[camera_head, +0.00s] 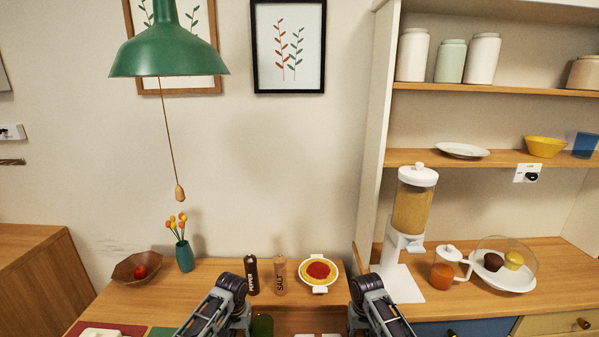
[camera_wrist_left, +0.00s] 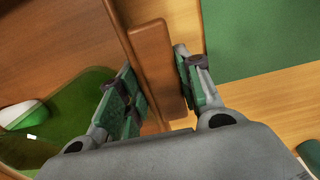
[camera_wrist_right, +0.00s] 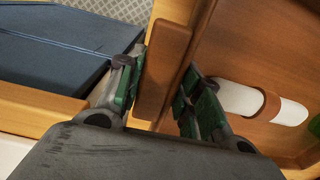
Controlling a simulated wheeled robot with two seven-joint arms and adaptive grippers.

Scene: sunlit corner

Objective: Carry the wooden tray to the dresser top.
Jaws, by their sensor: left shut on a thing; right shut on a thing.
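The brown wooden tray shows in the left wrist view (camera_wrist_left: 150,42) and the right wrist view (camera_wrist_right: 168,45). My left gripper (camera_wrist_left: 157,68) is shut on one raised end of it, and my right gripper (camera_wrist_right: 164,70) is shut on the opposite end. A green dish (camera_wrist_left: 70,118) with a white thing in it lies inside the tray near my left gripper. White rolls in a wooden ring (camera_wrist_right: 250,100) lie near my right one. In the head view the tray is mostly cut off at the bottom between my arms. A wooden cabinet (camera_head: 35,275) stands far left; I cannot tell whether it is the dresser.
Along the wooden top behind are a fruit bowl (camera_head: 137,268), vase (camera_head: 184,256), pepper mill (camera_head: 251,275), salt mill (camera_head: 280,275) and pasta dish (camera_head: 319,272). A dispenser (camera_head: 414,200), jug (camera_head: 443,272) and domed plate (camera_head: 503,270) stand right. A green lamp (camera_head: 168,50) hangs above left.

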